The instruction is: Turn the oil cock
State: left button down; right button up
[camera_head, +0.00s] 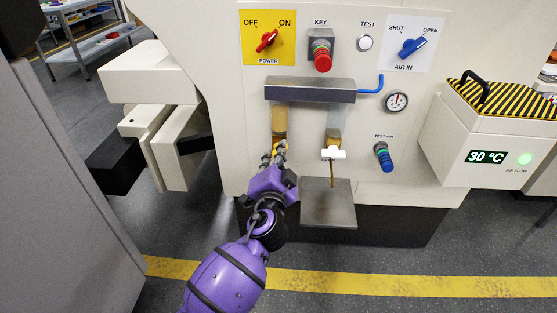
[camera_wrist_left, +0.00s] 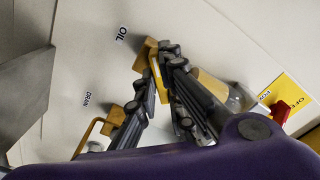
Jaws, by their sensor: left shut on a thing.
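The oil cock is a yellow handle (camera_wrist_left: 155,68) beside the OIL label in the left wrist view; in the head view a bit of yellow shows at the foot of the left amber tube (camera_head: 279,122). My left gripper (camera_head: 275,156) is at this cock, with its grey fingers (camera_wrist_left: 160,72) shut on the yellow handle, one on each side. The fingers hide part of the handle and the valve body behind it. My right gripper is not in view.
A white tap (camera_head: 333,154) is right of my gripper, above a metal plate (camera_head: 330,205).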

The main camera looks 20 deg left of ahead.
aim_at(279, 117)
pick_arm(q)
jog(key=n+b, duration=0.1)
jog(key=n, duration=0.8)
jog(key=shift+n, duration=0.3)
dwell(0.5)
jog(key=c, duration=1.9)
grip_release()
jog(key=shift+o, duration=0.2)
notch_tip(279, 117, up, 10)
jog(key=shift+r, duration=0.1)
